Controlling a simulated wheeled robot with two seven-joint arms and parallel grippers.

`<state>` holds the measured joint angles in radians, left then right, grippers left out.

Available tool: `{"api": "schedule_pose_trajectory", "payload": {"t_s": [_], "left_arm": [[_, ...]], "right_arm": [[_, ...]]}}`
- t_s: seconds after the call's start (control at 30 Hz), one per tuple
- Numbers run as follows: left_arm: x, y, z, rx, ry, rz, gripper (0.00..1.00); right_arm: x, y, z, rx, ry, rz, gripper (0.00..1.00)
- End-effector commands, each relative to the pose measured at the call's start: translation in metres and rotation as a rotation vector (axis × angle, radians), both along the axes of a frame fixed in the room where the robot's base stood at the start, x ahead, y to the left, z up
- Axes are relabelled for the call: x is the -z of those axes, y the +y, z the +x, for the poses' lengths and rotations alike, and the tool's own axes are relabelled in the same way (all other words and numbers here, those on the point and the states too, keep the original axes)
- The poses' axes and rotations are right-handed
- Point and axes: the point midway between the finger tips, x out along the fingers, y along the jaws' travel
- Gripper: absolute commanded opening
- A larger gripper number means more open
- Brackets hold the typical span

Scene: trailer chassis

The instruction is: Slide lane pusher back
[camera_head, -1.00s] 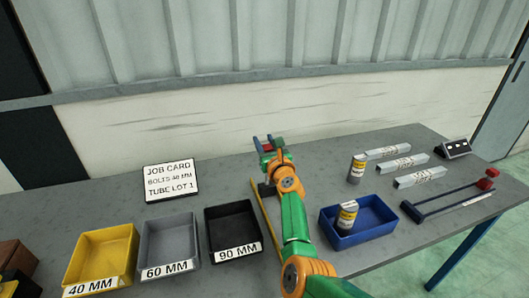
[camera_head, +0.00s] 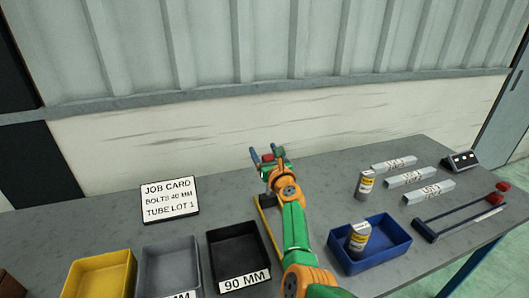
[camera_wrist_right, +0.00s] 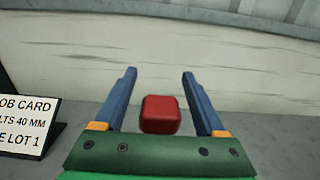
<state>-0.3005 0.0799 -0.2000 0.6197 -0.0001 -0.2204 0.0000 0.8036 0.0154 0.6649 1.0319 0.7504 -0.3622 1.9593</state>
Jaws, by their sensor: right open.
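My right gripper (camera_head: 264,150) is open over the back part of the bench, its blue fingers pointing toward the wall. A red block (camera_head: 267,157), perhaps the lane pusher's knob, shows between the fingers. In the right wrist view the red block (camera_wrist_right: 160,115) sits between the two fingers of the gripper (camera_wrist_right: 158,74), with a gap on each side. A dark piece (camera_head: 264,187) and a yellow strip (camera_head: 269,228) lie beside my right arm, which hides part of them. My left gripper is out of view.
Yellow, grey and black bins (camera_head: 236,248) stand left of my arm, with a job card (camera_head: 170,198) behind. A blue tray (camera_head: 345,252) holding a can, another can (camera_head: 365,185), several grey bars (camera_head: 405,178) and a red-ended dark frame (camera_head: 455,219) are at right.

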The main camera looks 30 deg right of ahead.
Motion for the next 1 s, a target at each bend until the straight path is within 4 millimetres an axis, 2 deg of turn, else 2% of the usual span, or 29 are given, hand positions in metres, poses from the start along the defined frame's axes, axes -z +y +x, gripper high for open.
{"api": "schedule_pose_trajectory", "payload": {"t_s": [0.27, 0.4, 0.7, 1.0], "left_arm": [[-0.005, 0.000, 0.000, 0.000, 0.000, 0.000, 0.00], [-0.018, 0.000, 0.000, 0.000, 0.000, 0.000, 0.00], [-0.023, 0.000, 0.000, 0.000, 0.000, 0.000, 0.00], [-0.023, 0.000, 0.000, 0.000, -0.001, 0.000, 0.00]], "right_arm": [[-0.001, 0.002, -0.005, -0.001, 0.000, 0.000, 0.72], [-0.003, 0.006, -0.025, 0.001, 0.003, 0.001, 0.72], [0.001, 0.016, -0.063, -0.001, 0.003, 0.002, 0.72], [0.002, 0.016, -0.067, 0.000, 0.003, 0.001, 0.72]]}}
